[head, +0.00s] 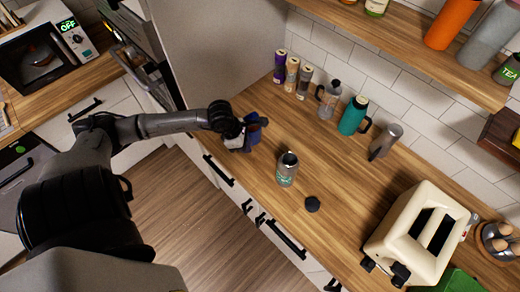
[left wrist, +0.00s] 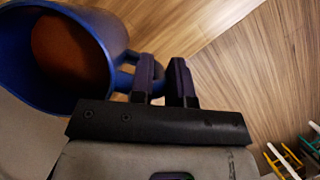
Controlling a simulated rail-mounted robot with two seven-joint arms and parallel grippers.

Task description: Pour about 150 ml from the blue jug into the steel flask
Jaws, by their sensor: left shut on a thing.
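The blue jug (head: 256,130) is at the counter's front edge, left of the flask. In the left wrist view the jug (left wrist: 112,35) shows its open mouth, with brown contents (left wrist: 68,52) inside. My left gripper (head: 241,136) is shut on the jug at its handle side; its two fingers (left wrist: 165,80) show in the left wrist view. Whether the jug's base touches the counter is unclear. The steel flask (head: 286,172) stands upright on the counter, right of the jug and apart from it. My right gripper is not in view.
A black cap (head: 312,204) lies right of the flask. A cream toaster (head: 400,232) stands further right. Small canisters (head: 292,75), a glass press (head: 327,100), a teal bottle (head: 351,117) and a steel pitcher (head: 385,140) line the wall. Counter between is clear.

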